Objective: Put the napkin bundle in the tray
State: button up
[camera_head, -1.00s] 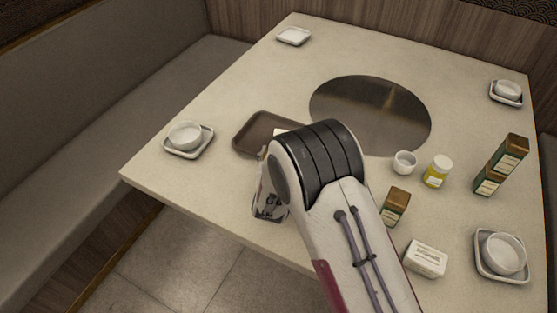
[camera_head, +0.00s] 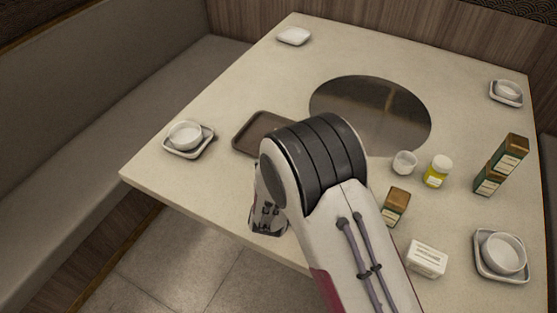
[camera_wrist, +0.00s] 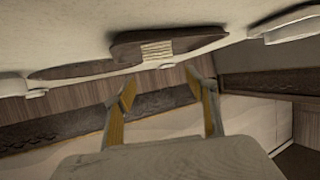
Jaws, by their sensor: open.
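The brown tray (camera_head: 262,124) lies on the table left of the round dark plate, its right part hidden by my arm. In the wrist view the tray (camera_wrist: 196,41) is upside down near the top. A pale striped piece, which looks like the napkin bundle (camera_wrist: 157,50), shows within the tray's outline and seems to rest in it; its contact with the tray floor is not clear. The bundle is hidden in the head view. My gripper (camera_wrist: 161,88) is open and empty, its fingertips apart from the bundle.
The round plate (camera_head: 365,105) is set in the table. A bowl on a saucer (camera_head: 187,138) stands left of the tray. A cup (camera_head: 404,162), a yellow jar (camera_head: 436,172), several brown boxes and a white box (camera_head: 427,258) stand right of my arm.

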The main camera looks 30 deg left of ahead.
dwell(0.4)
jog(key=w+d+r+m+g, duration=0.1)
jog(key=w+d+r+g, duration=0.15)
jog(key=d+r, duration=0.95)
jog(key=s+d+r+g, duration=0.1)
jog(key=s+d+r, duration=0.3)
jog(key=d+r, duration=0.7)
jog(key=s+d+r+m+g+h, duration=0.3)
jog(key=s+d+h, duration=0.2)
jog(key=s+d, duration=1.8)
jog(key=s, duration=0.2)
jog(key=shift+s+d+r, duration=0.2)
jog(key=shift+s+d, duration=0.15)
jog(key=shift+s, duration=0.05)
